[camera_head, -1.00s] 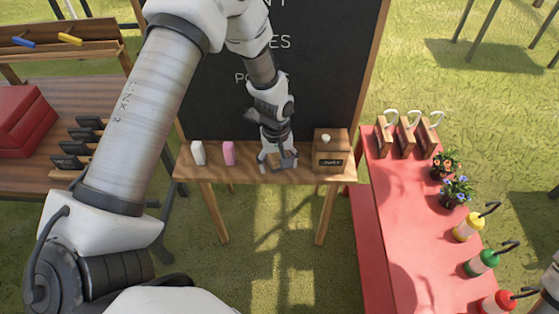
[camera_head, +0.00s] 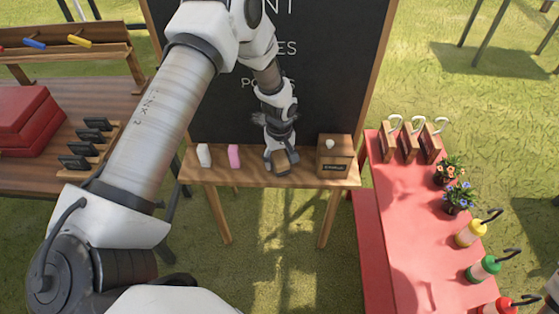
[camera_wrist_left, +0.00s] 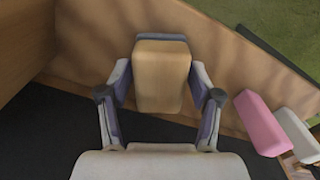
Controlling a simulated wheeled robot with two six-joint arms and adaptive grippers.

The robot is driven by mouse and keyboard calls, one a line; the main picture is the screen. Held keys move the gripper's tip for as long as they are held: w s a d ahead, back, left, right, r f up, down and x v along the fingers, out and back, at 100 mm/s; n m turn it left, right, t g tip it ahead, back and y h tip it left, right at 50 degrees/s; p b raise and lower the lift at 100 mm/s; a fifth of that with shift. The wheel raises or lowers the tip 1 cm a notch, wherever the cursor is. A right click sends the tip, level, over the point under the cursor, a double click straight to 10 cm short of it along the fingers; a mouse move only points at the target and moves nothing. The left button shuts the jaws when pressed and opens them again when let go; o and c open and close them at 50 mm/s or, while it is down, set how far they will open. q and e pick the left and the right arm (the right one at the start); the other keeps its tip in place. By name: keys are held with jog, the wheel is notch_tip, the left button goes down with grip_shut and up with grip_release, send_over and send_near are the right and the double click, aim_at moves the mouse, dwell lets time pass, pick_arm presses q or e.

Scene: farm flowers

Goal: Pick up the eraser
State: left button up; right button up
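The eraser is a tan block with rounded edges. In the left wrist view the eraser (camera_wrist_left: 162,76) sits between the two fingers of my left gripper (camera_wrist_left: 160,85), which press close on both its sides. In the head view my left gripper (camera_head: 281,161) is at the wooden ledge below the chalkboard, with the eraser (camera_head: 281,157) partly hidden by the fingers. I cannot tell whether the eraser still touches the ledge. My right gripper is not in view.
The ledge (camera_head: 305,178) also holds a white block (camera_head: 204,155), a pink block (camera_head: 234,156) and a wooden box (camera_head: 336,156) right of the gripper. The chalkboard (camera_head: 215,110) rises behind. A red table (camera_head: 405,225) with flowers and bottles stands to the right.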

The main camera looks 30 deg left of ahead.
pick_arm(q)
jog(key=c, duration=0.7)
jog(key=shift+c, duration=0.2)
jog(key=shift+r, duration=0.15)
